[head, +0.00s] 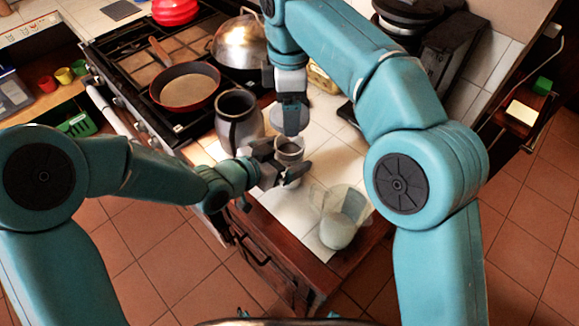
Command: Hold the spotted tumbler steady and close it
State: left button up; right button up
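The tumbler (289,152) stands upright on the white tiled counter, its open top facing up. Its spots are too small to make out. My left gripper (285,168) reaches in from the left with its dark fingers around the tumbler's sides, and it looks shut on it. My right gripper (291,98) points down from above and is shut on a round grey lid (291,119). The lid hangs tilted just above and behind the tumbler's mouth, apart from it as far as I can see. The fingertips are partly hidden by the lid and the tumbler.
A dark metal jug (239,122) stands close to the left of the tumbler. A clear pitcher (338,228) is near the counter's front right corner. A red pan (185,87) and a shiny domed lid (240,42) are on the stove. Bare tiles (290,212) lie in front.

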pick_arm(q)
jog(key=c, duration=1.4)
pick_arm(e)
jog(key=shift+f, duration=2.5)
jog(key=shift+f, duration=0.9)
jog(key=shift+f, duration=0.5)
pick_arm(q)
grip_shut()
pick_arm(e)
jog(key=o, duration=0.9)
